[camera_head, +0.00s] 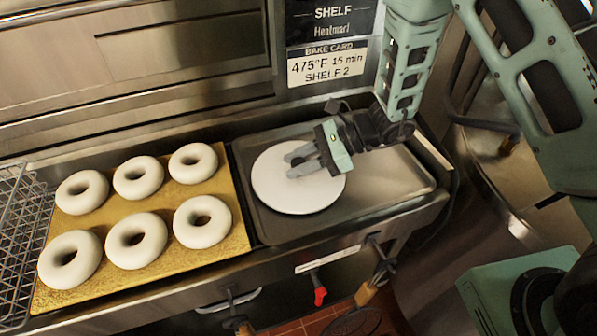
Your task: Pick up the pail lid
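A round white disc, which looks like the pail lid (300,200), lies flat on a dark metal tray (395,183) right of the bagels. My gripper (290,163) is over the upper middle of the disc, with its fingers pointing left. The two fingers show a gap between them and nothing is visible in it. The fingers and gripper body hide part of the disc's upper right. I cannot tell whether the fingertips touch the disc.
Several pale bagels (137,241) sit on a gold board (115,286) left of the tray. A wire rack (18,235) stands at the far left. An oven front with a bake card (327,65) rises behind. Tools and a red-handled valve (320,291) hang at the front edge.

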